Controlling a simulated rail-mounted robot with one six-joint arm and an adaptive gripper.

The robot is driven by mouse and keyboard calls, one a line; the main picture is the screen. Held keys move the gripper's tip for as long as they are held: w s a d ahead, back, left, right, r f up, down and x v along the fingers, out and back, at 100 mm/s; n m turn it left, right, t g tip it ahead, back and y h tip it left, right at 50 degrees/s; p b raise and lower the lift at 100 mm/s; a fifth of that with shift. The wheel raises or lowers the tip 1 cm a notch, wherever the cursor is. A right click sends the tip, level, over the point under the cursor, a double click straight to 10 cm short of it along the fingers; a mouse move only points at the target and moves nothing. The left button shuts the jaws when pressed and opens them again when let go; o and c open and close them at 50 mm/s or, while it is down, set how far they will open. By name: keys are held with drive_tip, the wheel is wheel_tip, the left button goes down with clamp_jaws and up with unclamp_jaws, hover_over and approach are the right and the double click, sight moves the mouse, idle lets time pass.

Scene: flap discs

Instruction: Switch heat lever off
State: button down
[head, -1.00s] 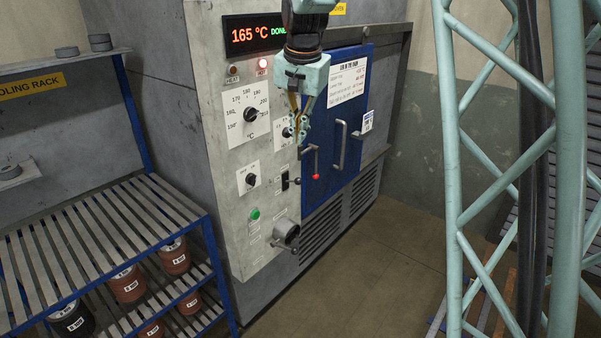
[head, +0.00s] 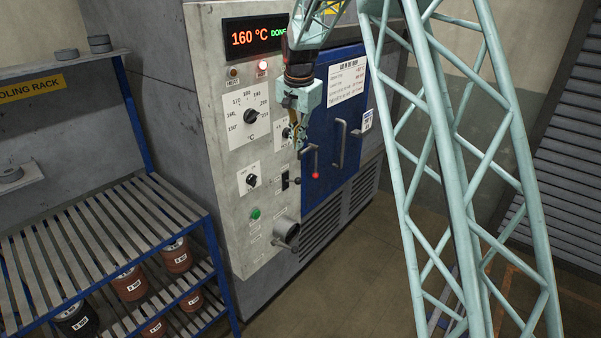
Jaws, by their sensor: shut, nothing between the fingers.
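The grey oven control panel (head: 236,165) faces me. A black lever switch (head: 285,181) with a small dark knob (head: 297,181) sits low on the panel, beside the blue door; its label is too small to read, so I cannot confirm it is the heat lever or tell its position. My gripper (head: 300,147) is shut and empty, pointing down in front of the panel's right edge. It is above the black lever in the picture and looks apart from it. It partly hides a small dial (head: 287,133).
The display (head: 253,37) reads 160 °C. The blue door (head: 335,130) has handles and a red-ended latch (head: 315,175). A slatted rack (head: 100,240) with discs stands left. My lattice arm crosses the right side.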

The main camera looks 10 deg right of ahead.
sight(299, 179)
drive_tip(key=w+d+f+m+p, duration=0.1)
drive_tip(key=w+f, duration=0.3)
drive_tip(key=shift+w+f, duration=0.15)
drive_tip(key=shift+w, duration=0.05)
drive_tip(key=shift+d+f, duration=0.1)
drive_tip(key=shift+f, duration=0.1)
idle(0.4)
drive_tip(key=shift+p+x, duration=0.45)
drive_tip(key=shift+x, duration=6.4)
drive_tip(key=shift+s+d+f+b, duration=0.15)
drive_tip(key=shift+d+b, duration=0.05)
drive_tip(key=shift+b, duration=0.15)
drive_tip(key=shift+a+f, duration=0.1)
